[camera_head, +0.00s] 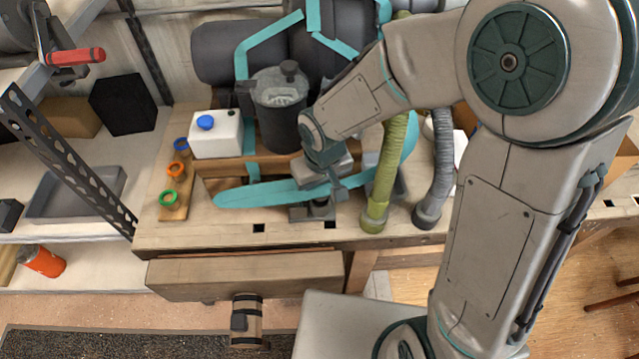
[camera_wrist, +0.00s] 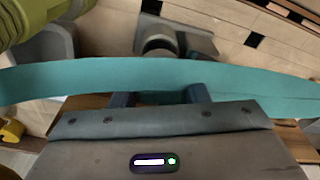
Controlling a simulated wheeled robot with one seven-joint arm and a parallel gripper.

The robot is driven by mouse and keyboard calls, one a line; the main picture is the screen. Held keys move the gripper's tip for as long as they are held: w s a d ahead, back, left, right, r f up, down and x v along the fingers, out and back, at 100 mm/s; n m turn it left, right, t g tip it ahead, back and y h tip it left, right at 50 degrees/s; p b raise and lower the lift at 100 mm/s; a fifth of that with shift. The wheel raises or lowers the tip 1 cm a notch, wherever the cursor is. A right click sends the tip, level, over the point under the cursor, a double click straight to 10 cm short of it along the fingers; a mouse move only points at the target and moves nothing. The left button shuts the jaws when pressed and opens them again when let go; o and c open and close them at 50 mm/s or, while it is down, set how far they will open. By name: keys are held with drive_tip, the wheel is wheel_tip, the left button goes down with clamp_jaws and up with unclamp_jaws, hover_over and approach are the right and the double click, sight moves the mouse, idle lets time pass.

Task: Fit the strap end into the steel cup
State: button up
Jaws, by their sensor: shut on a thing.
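A long teal strap (camera_head: 265,195) runs across the front of the workbench, with a rounded free end at the left. It also crosses the whole wrist view (camera_wrist: 90,76). My gripper (camera_head: 338,190) is shut on the strap along its length, away from the left end. In the wrist view my gripper's two fingers (camera_wrist: 160,95) reach the strap's lower edge. A small grey round fitting on a plate, apparently the steel cup (camera_wrist: 160,38), sits on the bench just beyond the strap. It is partly hidden in the head view (camera_head: 318,209).
A dark lidded canister (camera_head: 280,105) and a white box with a blue cap (camera_head: 215,134) stand behind. Green (camera_head: 386,175) and grey (camera_head: 440,175) hoses rise at the right. Coloured rings sit on a wooden strip (camera_head: 176,205) at the left. The bench front (camera_head: 210,238) is mostly bare.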

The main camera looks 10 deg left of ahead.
drive_tip(key=shift+f, duration=0.15)
drive_tip(key=shift+f+b, duration=0.35)
drive_tip(key=shift+b, duration=0.1)
drive_tip(key=shift+f+b, duration=0.75)
drive_tip(key=shift+b, duration=0.15)
idle(0.7)
drive_tip(key=shift+s+d+f, duration=0.15)
drive_tip(key=shift+s+f, duration=0.05)
drive_tip(key=shift+f, duration=0.05)
